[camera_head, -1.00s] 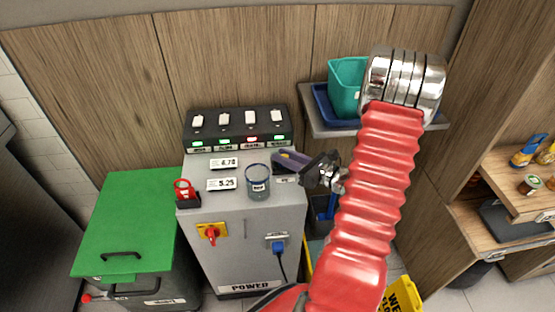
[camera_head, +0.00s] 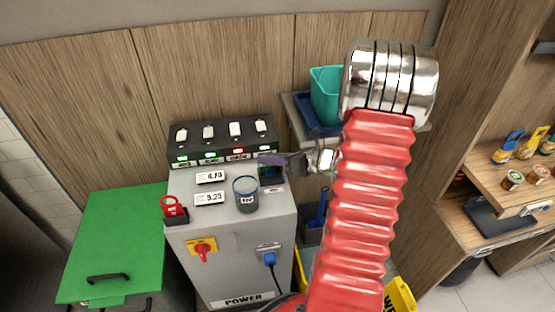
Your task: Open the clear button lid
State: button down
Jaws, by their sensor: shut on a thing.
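A clear, blue-rimmed round cover (camera_head: 246,194) with a small label inside stands on the grey control box (camera_head: 230,226). I take it to be the clear button lid; it looks upright and closed. My gripper (camera_head: 268,159) comes in from the right, just above and right of this cover. Its dark, purplish fingers are close together and point left. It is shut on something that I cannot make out. A dark green part (camera_head: 270,171) shows just below the fingers, mostly hidden by them.
A black panel (camera_head: 222,141) with several white switches stands behind. Left are a red lock tag (camera_head: 173,209) and a green bin lid (camera_head: 115,240). A red rotary switch (camera_head: 202,251) is on the front. A teal bin (camera_head: 326,94) sits on the shelf behind my arm.

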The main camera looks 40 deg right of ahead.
jog(key=shift+d, duration=0.1)
dwell(0.4)
jog(key=c, duration=1.6)
grip_release()
jog(key=v, duration=1.3)
jog(key=shift+s+d+r, duration=0.15)
jog(key=shift+s+r, duration=0.1)
jog(key=shift+s, duration=0.05)
